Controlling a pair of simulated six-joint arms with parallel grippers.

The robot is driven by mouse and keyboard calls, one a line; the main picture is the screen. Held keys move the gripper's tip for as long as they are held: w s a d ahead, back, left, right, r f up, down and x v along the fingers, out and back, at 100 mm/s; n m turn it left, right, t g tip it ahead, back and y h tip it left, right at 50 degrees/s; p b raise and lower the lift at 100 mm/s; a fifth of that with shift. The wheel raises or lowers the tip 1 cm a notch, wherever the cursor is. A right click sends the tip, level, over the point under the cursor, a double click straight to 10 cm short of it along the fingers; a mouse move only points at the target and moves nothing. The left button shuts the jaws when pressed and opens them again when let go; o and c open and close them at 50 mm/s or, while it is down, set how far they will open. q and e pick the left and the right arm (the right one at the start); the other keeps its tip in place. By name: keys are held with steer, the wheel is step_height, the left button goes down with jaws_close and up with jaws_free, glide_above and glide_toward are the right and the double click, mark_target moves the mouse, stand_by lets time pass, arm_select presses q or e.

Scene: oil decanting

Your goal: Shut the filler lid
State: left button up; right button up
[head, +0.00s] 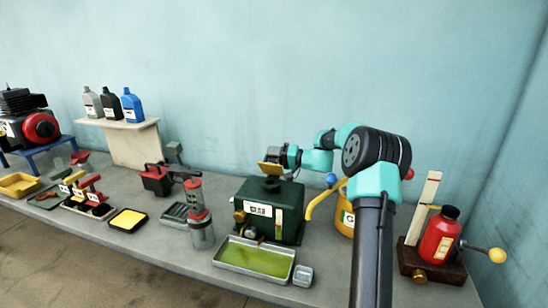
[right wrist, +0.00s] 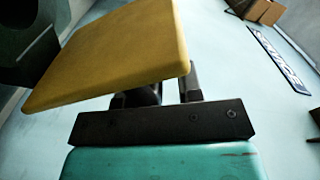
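The yellow filler lid (head: 268,168) stands raised and tilted over the dark filler neck (head: 272,183) on top of the green tank (head: 288,207). In the right wrist view the lid (right wrist: 115,50) fills the upper left, close to the camera. My right gripper (head: 281,157) is right at the lid from behind and to the right. In the wrist view a narrow gap shows between its dark fingers (right wrist: 168,92). The lid hides the fingertips, so whether they grip it is unclear. My left gripper is not in view.
A tray of green liquid (head: 232,266) lies before the tank, with a small grey dish (head: 303,276) beside it. A grey-and-red cylinder (head: 201,228) stands left of the tank. A yellow can (head: 343,222) stands right, near my arm; a red bottle (head: 440,238) stands farther right.

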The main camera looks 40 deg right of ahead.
steer(key=shift+o, duration=0.6)
steer(key=shift+f, duration=0.15)
steer(key=shift+d, duration=0.15)
